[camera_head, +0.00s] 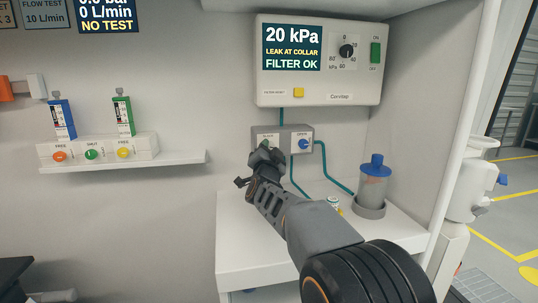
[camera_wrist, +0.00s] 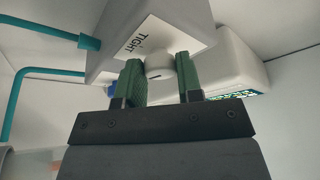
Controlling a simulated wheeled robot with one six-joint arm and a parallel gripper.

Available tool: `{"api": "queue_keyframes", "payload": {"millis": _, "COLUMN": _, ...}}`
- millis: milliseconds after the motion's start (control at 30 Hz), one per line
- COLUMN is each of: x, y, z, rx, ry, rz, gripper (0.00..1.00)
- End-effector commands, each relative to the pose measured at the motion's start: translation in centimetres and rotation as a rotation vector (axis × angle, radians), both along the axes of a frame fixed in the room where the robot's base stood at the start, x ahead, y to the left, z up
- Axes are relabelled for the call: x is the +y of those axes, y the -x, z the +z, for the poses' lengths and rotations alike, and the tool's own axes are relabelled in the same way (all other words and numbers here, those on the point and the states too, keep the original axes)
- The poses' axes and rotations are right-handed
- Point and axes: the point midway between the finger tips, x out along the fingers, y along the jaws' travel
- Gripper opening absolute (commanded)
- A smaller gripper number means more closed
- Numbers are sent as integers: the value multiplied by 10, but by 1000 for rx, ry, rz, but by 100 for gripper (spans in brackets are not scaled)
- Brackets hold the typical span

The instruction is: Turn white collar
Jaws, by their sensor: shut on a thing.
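The white collar (camera_wrist: 160,66) sits on the face of a grey block (camera_wrist: 115,42), beside a label (camera_wrist: 143,45) reading TIGHT. It has a small dark mark on its side. The two green-padded fingers of my gripper (camera_wrist: 158,76) are on either side of the collar, shut on it. In the head view my gripper (camera_head: 262,158) reaches up to the left part of the grey block (camera_head: 308,130) and hides the collar there. A blue knob (camera_head: 304,144) is on the block's right part. The display (camera_head: 291,47) above reads 20 kPa, LEAK AT COLLAR, FILTER OK.
The white suction unit (camera_head: 335,96) has a black dial (camera_head: 346,51), a green switch (camera_head: 375,53) and a yellow button (camera_head: 298,92). Teal tubes run from the block. A blue-lidded jar (camera_head: 374,185) stands right on the white counter (camera_head: 240,238). A shelf (camera_head: 180,162) with flowmeters is left.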

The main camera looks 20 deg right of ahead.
Motion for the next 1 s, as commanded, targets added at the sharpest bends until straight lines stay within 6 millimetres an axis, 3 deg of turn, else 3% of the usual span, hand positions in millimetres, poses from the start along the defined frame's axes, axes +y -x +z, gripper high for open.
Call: {"api": "queue_keyframes", "payload": {"millis": 1000, "x": 3, "y": -1, "z": 11, "rx": -184, "ry": -909, "rz": 1, "gripper": 10}}
